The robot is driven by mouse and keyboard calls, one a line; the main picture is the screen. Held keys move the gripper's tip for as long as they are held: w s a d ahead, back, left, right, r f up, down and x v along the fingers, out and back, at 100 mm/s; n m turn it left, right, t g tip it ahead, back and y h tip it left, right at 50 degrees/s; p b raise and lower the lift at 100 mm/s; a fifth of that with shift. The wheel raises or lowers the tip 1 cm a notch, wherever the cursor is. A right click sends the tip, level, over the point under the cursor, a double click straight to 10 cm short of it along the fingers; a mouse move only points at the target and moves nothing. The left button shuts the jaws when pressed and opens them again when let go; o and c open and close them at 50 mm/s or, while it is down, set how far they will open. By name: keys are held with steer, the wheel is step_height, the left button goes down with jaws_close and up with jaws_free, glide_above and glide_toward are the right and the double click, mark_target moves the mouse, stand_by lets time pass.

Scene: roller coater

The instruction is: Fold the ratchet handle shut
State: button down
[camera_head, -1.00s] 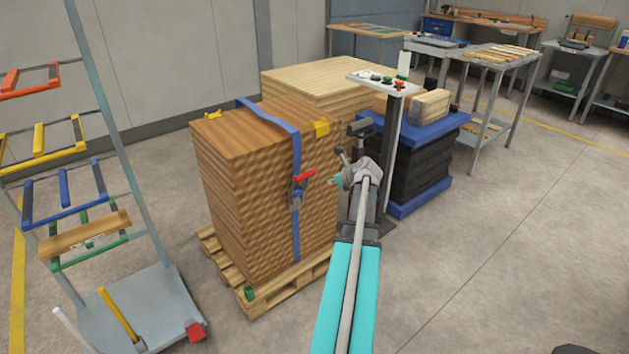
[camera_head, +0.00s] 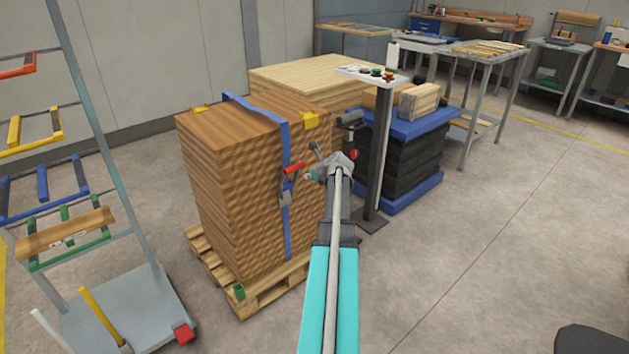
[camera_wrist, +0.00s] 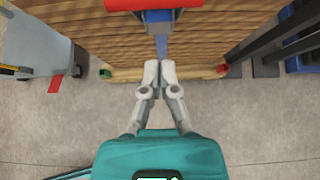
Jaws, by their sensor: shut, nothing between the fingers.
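The ratchet (camera_head: 286,190) sits on the blue strap (camera_head: 287,150) on the near side of the brown board stack. Its red handle (camera_head: 294,168) sticks out from the strap toward the right. In the wrist view the red handle (camera_wrist: 150,4) crosses the top edge, with the metal ratchet body (camera_wrist: 158,20) and strap (camera_wrist: 161,46) below it. My gripper (camera_wrist: 160,64) is shut and empty, its fingertips in front of the strap and below the handle in that picture. In the head view my gripper (camera_head: 311,176) is just right of the ratchet; contact cannot be told.
A grey post (camera_head: 379,155) with a button panel stands close right of my arm. A rack cart (camera_head: 130,310) is at left.

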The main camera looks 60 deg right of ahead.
steer(key=shift+w+d+r+p, duration=0.1)
steer(key=shift+w+d+p, duration=0.1)
steer(key=shift+w, duration=0.5)
steer(key=shift+w+d+r+p, duration=0.15)
steer(key=shift+w+d, duration=0.1)
steer(key=shift+w, duration=0.5)
steer(key=shift+w+d+f+p, duration=0.1)
steer(key=shift+w+d+p, duration=0.1)
steer(key=shift+w, duration=0.5)
